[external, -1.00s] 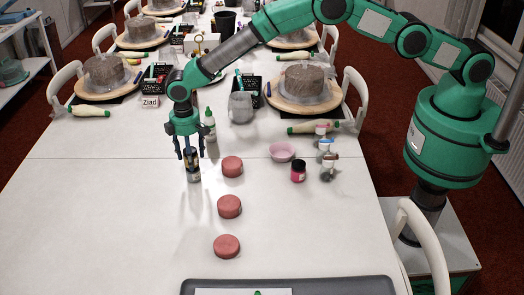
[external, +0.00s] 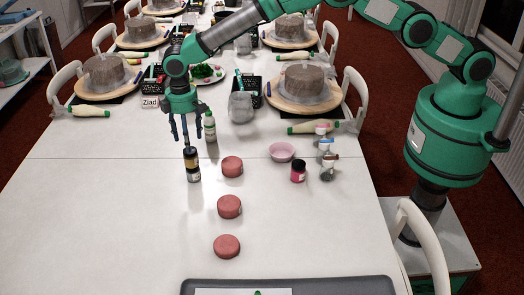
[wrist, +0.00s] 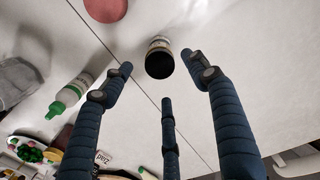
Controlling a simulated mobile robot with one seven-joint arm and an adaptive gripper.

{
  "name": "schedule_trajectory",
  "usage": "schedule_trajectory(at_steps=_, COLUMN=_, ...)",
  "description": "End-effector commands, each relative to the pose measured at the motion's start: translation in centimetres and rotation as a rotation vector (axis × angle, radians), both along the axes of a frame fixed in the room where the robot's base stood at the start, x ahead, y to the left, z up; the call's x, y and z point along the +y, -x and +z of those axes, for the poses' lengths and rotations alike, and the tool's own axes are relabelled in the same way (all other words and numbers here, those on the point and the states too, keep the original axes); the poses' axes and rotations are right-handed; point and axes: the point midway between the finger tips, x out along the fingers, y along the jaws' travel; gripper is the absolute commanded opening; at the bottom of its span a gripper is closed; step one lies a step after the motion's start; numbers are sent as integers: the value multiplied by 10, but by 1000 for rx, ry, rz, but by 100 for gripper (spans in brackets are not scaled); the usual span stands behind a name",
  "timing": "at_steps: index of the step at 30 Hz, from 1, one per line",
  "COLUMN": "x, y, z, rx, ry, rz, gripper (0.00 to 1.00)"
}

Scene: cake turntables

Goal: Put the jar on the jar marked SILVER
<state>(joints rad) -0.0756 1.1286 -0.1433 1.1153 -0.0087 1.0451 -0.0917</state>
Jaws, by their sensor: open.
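A dark column with a black top and a gold band (external: 192,164) stands upright on the white table; it looks like one small jar resting on another, with a pale label low down. I cannot read any label. In the wrist view its black lid (wrist: 160,65) faces me just beyond my fingertips. My gripper (external: 185,141) is open and empty, a little above and behind the column, with its fingers pointing down. The fingers also show spread in the wrist view (wrist: 160,78).
Several red round pieces (external: 232,167) lie right of the column. A green-capped bottle (external: 210,127) stands close behind, right of my gripper. A pink bowl (external: 282,152), a red jar (external: 298,171) and small bottles (external: 328,167) are farther right. The front left table is clear.

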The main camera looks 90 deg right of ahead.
Motion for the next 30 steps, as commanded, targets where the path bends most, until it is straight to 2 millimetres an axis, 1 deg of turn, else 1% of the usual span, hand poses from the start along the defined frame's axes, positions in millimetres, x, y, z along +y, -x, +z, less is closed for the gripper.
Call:
schedule_trajectory(at_steps=1, x=0, y=0, z=9, rx=-1, ry=0, rz=0, gripper=59)
schedule_trajectory(at_steps=3, x=0, y=0, z=18, rx=-2, ry=0, rz=0, gripper=59)
schedule_trajectory(at_steps=10, x=0, y=0, z=36, rx=0, ry=0, rz=0, gripper=59)
schedule_trajectory(at_steps=30, x=0, y=0, z=39, rx=0, ry=0, rz=0, gripper=59)
